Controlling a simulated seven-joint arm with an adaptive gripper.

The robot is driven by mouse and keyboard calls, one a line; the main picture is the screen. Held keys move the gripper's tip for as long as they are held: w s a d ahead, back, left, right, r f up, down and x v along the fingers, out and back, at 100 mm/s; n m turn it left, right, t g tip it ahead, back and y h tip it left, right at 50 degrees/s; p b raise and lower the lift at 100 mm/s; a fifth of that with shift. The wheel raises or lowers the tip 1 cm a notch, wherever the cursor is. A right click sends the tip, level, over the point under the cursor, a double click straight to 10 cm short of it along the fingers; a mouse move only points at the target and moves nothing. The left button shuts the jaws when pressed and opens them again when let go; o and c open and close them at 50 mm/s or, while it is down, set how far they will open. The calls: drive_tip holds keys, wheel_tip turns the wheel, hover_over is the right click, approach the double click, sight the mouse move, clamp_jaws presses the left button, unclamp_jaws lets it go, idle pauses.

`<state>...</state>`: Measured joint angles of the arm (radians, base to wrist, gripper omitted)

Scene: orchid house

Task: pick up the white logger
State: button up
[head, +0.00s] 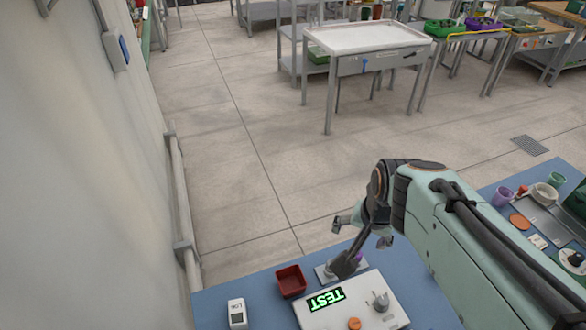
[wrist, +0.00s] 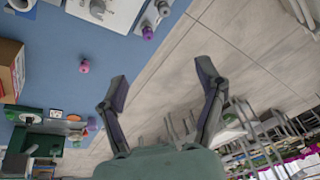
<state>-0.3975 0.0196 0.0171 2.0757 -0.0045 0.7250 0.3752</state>
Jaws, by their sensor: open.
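The white logger (head: 237,313) is a small pale box with a dark "LOG" marking. It stands on the blue bench top near its left end, at the bottom of the head view. My gripper (head: 352,250) is to the right of the logger and farther back, over the bench's far edge. In the wrist view my gripper (wrist: 160,88) has its two purple-padded fingers spread wide with nothing between them. I cannot make out the logger in the wrist view.
A dark red square tray (head: 291,281) lies between the logger and a white test unit (head: 335,308) with a green TEST display. An orange disc (head: 354,324) lies on that unit. Cups and other items fill the bench's right side. A wall (head: 80,200) rises at the left.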

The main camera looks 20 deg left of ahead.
drive_tip(key=a+f+n, duration=0.2)
drive_tip(key=a+f, duration=0.2)
drive_tip(key=a, duration=0.4)
drive_tip(key=n+g+h, duration=0.1)
drive_tip(key=n+g, duration=0.2)
drive_tip(key=n, duration=0.2)
hover_over(237, 311)
wheel_tip(237, 311, down, 13)
drive_tip(key=shift+f, duration=0.15)
wheel_tip(237, 311, down, 6)
drive_tip(key=shift+s+f, duration=0.1)
drive_tip(key=shift+f, duration=0.15)
clamp_jaws()
